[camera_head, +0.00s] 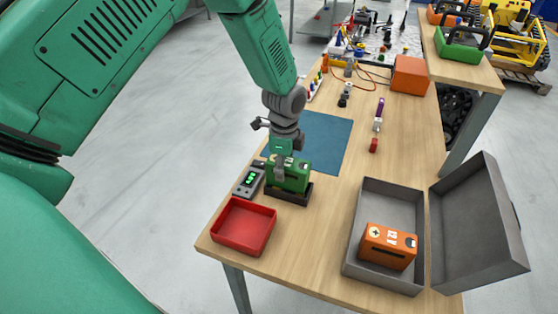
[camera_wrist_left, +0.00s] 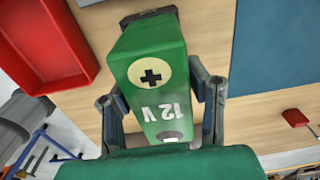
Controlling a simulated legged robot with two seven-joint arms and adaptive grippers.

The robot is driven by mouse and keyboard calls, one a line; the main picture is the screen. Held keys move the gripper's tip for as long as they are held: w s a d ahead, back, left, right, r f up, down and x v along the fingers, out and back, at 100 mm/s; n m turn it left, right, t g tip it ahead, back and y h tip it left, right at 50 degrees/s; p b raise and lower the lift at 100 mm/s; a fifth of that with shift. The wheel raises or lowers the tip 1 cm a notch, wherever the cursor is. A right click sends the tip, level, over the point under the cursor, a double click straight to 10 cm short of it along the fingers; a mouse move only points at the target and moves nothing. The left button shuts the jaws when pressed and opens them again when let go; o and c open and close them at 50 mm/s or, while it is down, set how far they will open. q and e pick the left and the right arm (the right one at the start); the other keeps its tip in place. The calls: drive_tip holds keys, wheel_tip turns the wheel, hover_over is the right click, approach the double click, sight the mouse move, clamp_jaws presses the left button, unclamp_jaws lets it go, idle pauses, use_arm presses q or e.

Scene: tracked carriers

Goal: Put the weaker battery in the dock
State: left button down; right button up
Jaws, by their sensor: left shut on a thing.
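A green battery (camera_head: 294,176) marked 12V is between the fingers of my left gripper (camera_head: 280,166). In the left wrist view the same battery (camera_wrist_left: 150,60) shows its plus mark, with a finger of the gripper (camera_wrist_left: 163,105) on each side. The battery is at a low black dock (camera_head: 290,196) on the table; I cannot tell whether it is fully seated. A meter (camera_head: 249,180) with lit green digits stands just left of the dock; the digits are too small to read. An orange 12V battery (camera_head: 388,246) sits in the open grey case (camera_head: 364,222). My right gripper is not in view.
An empty red tray (camera_head: 244,226) lies at the table's front left. A blue mat (camera_head: 325,140) is behind the dock. An orange box (camera_head: 410,75) and small coloured parts stand farther back. The case's raised lid (camera_head: 475,228) is on the right.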

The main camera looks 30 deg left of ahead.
use_arm(q)
drive_tip(key=shift+s+d+f, duration=0.35)
drive_tip(key=shift+d+f, duration=0.2)
drive_tip(key=shift+f, duration=0.25)
drive_tip(key=shift+w+d+f, duration=0.15)
drive_tip(key=shift+w+d, duration=0.05)
drive_tip(key=shift+w, duration=0.05)
drive_tip(key=shift+w+f, duration=0.1)
drive_tip(key=shift+w, duration=0.1)
drive_tip(key=c, duration=0.8)
unclamp_jaws()
drive_tip(key=shift+a, duration=0.25)
drive_tip(key=shift+c, duration=0.2)
drive_tip(key=shift+s+a, duration=0.25)
drive_tip(key=shift+a, duration=0.45)
drive_tip(key=r, duration=0.2)
drive_tip(key=d+r, duration=0.1)
drive_tip(key=r, duration=0.1)
drive_tip(key=shift+w, duration=0.25)
wheel_tip(320, 180, up, 7)
drive_tip(key=shift+s+a+f, duration=0.1)
drive_tip(key=shift+a+f, duration=0.05)
drive_tip(key=shift+a+r, duration=0.35)
drive_tip(key=shift+r, duration=0.35)
drive_tip(key=shift+d+r, duration=0.1)
drive_tip(key=shift+d, duration=0.4)
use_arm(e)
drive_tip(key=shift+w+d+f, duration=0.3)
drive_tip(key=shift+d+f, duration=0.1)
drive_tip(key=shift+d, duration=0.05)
